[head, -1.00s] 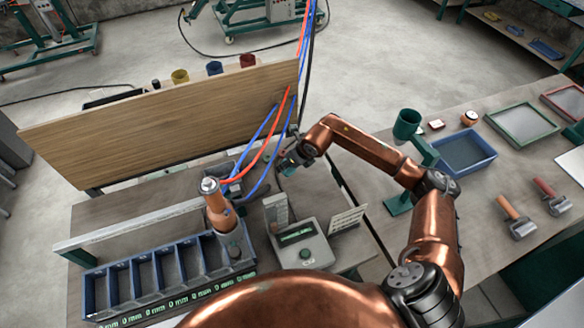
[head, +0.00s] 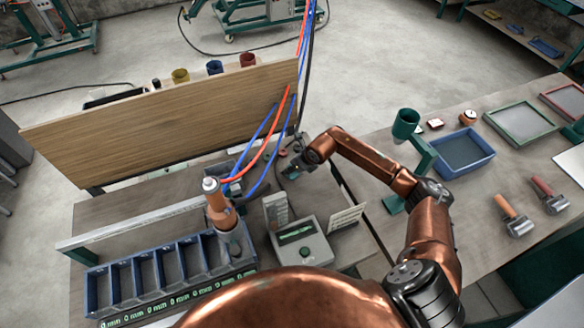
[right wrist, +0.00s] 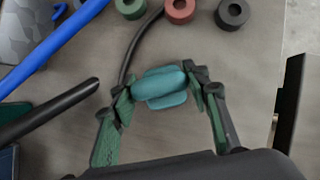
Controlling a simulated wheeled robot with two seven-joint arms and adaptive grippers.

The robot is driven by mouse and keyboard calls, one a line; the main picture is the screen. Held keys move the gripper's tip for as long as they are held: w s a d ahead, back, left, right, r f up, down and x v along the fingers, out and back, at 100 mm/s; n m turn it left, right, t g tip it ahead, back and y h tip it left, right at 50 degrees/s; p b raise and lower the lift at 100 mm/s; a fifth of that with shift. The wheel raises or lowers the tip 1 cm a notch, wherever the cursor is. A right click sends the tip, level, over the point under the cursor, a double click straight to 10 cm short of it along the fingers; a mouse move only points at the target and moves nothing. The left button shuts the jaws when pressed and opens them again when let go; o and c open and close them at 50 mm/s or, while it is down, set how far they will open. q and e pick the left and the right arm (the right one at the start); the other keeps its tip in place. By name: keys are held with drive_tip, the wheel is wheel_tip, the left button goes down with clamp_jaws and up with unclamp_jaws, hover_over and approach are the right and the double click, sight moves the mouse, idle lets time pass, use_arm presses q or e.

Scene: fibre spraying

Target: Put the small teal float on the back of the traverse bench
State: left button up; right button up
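The small teal float (right wrist: 160,86) is a rounded block between the two fingertips of my right gripper (right wrist: 162,88) in the right wrist view. The fingers slope inward and appear to touch both its ends. Whether it is lifted off the surface below cannot be told. In the head view my right gripper (head: 292,168) is over the bench near the hoses, and the float is too small to make out. The traverse bench (head: 110,212) carries a pale rail and a millimetre strip along its front. My left gripper is not in view.
Red and blue hoses (head: 262,152) hang down beside the wooden panel (head: 160,120). Green, red and black rings (right wrist: 180,10) lie beyond the float.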

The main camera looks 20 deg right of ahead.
drive_tip(key=o, duration=0.4)
drive_tip(key=shift+d+r, duration=0.1)
drive_tip(key=shift+r, duration=0.15)
drive_tip(key=b+v, duration=0.1)
drive_tip(key=v, duration=1)
drive_tip(key=shift+s+r, duration=0.25)
drive_tip(key=shift+r, duration=0.05)
